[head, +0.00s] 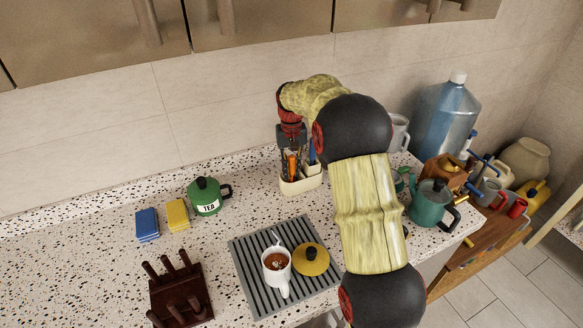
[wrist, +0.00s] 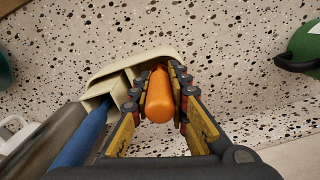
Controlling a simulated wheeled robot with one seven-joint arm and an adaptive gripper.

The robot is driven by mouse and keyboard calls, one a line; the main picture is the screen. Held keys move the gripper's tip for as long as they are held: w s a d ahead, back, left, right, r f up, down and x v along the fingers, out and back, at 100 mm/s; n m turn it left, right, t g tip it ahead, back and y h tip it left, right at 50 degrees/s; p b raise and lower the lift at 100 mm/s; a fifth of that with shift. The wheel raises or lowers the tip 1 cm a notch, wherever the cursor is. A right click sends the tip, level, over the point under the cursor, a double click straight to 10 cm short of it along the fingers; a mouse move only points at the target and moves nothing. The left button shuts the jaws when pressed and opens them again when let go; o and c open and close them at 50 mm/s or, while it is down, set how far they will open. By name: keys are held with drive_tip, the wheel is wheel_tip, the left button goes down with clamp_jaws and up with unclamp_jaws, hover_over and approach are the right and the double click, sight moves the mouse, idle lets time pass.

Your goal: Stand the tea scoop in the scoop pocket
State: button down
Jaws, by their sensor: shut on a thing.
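The tea scoop shows as an orange handle (wrist: 160,98) pointing up toward the wrist camera; it also shows in the head view (head: 292,166). My gripper (wrist: 159,82) is shut on this handle, with one finger on each side. The cream holder (wrist: 140,58) with divided pockets is right below the fingertips; in the head view it stands on the counter (head: 301,187). The orange handle is over or inside its pocket on the gripper's side. The scoop's lower end is hidden, so I cannot tell how deep it sits.
A blue-handled utensil (wrist: 82,140) and a dark grey one stand in the holder beside my gripper. The green tea canister (head: 208,197) is left of it. A teal kettle (head: 430,205) is right.

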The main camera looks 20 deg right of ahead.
drive_tip(key=shift+f, duration=0.15)
drive_tip(key=c, duration=1.7)
unclamp_jaws()
drive_tip(key=shift+c, duration=0.2)
drive_tip(key=shift+o, duration=0.5)
drive_tip(key=r, duration=1.2)
drive_tip(key=shift+w, duration=0.2)
